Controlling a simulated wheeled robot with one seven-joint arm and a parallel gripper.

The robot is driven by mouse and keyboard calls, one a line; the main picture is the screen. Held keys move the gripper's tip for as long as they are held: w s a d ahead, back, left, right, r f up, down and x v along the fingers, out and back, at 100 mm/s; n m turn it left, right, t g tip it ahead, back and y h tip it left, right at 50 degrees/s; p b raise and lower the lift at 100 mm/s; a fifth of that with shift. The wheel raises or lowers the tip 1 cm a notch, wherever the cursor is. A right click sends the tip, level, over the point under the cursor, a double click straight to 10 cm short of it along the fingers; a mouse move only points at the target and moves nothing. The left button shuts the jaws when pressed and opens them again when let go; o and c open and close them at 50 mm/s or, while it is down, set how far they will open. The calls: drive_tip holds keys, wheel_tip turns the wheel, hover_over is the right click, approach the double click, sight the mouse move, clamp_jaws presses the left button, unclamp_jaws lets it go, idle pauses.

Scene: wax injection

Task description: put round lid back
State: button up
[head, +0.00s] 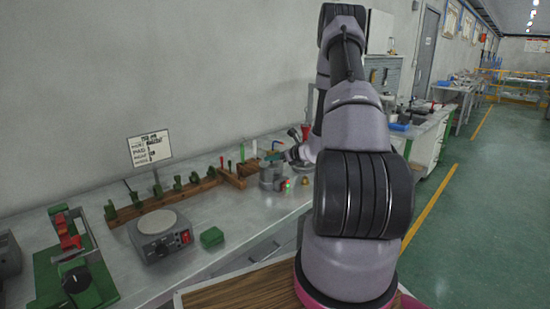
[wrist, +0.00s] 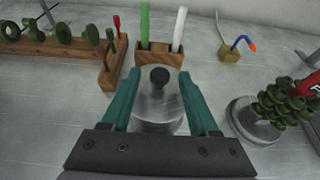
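A round metallic lid (wrist: 158,100) with a dark knob (wrist: 160,77) lies below my gripper in the wrist view. My gripper (wrist: 160,74) has its two teal fingers spread wide on either side of the knob, with clear gaps to it. Whether the fingertips touch the lid's rim cannot be told. In the head view my gripper (head: 276,156) is over a grey metal pot (head: 269,177) with small red and green lights near its base. My arm hides part of that area.
A wooden block with green and white sticks (wrist: 157,55) stands just behind the lid. A round metal base with a green wax tree (wrist: 242,128) stands close on the right. A wooden rack (head: 170,200) and a hotplate (head: 160,236) are farther left on the bench.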

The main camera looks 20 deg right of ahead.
drive_tip(key=shift+r, duration=0.2)
drive_tip(key=v, duration=1.1)
drive_tip(key=s+a+r+n+g+y, duration=0.2)
drive_tip(key=s+a+r+n+g, duration=0.15)
drive_tip(key=a+r+n, duration=0.5)
drive_tip(key=s+a+r+n+g+y, duration=0.25)
drive_tip(key=s+a+r+n, duration=0.2)
drive_tip(key=a+r, duration=0.55)
drive_tip(key=s+a+r+n+h, duration=0.1)
drive_tip(key=s+r+n+h, duration=0.2)
drive_tip(key=s+r+n, duration=0.2)
drive_tip(key=s+a+r+n+h, duration=0.2)
drive_tip(key=s+r+n+h, duration=0.2)
drive_tip(key=s+n, duration=0.6)
drive_tip(key=s+r, duration=0.2)
drive_tip(key=s, duration=0.1)
drive_tip(key=shift+s+a, duration=0.15)
drive_tip(key=shift+a, duration=0.15)
